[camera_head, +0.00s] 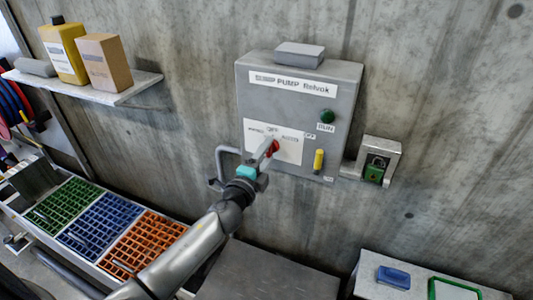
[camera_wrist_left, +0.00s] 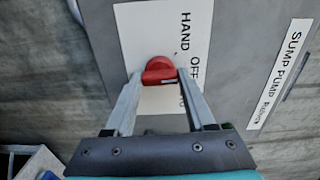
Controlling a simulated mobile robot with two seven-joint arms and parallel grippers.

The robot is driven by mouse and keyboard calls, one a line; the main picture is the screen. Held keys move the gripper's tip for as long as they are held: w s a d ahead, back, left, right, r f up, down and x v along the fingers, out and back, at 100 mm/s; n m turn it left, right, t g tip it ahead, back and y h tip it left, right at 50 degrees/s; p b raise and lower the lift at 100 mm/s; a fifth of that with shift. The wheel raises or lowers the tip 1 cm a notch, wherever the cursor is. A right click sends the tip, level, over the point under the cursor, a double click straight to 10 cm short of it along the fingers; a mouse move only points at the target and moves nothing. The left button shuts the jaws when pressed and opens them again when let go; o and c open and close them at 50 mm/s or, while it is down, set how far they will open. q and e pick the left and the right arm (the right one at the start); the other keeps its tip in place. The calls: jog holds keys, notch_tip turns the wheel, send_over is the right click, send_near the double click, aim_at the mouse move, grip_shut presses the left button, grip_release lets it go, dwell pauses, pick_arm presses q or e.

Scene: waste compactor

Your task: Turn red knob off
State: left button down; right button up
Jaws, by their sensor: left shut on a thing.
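The red knob (camera_head: 274,146) sits on a white label plate (camera_head: 290,151) low on the front of a grey pump control box (camera_head: 252,98). My left gripper (camera_head: 267,152) reaches up to it from below left, its fingers in front of the plate. In the left wrist view the red knob (camera_wrist_left: 158,69) is between the two fingertips of my left gripper (camera_wrist_left: 159,80), which is shut on it. The words HAND and OFF show beside the knob, turned sideways. I cannot tell exactly which mark the knob points to. My right gripper is not in view.
A green RUN button (camera_head: 327,116) and a yellow part (camera_head: 318,160) are right of the knob. A small grey box with a green part (camera_head: 374,173) is farther right. A shelf (camera_head: 120,95) holds boxes at left; coloured grid trays (camera_head: 100,221) lie below.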

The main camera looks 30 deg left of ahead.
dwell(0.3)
pick_arm(q)
jog(key=shift+c, duration=1.2)
grip_release()
jog(key=s+b, duration=0.2)
jog(key=s, duration=1.3)
jog(key=shift+s+d+b, duration=0.15)
jog(key=shift+d+b, duration=0.2)
jog(key=shift+d, duration=0.1)
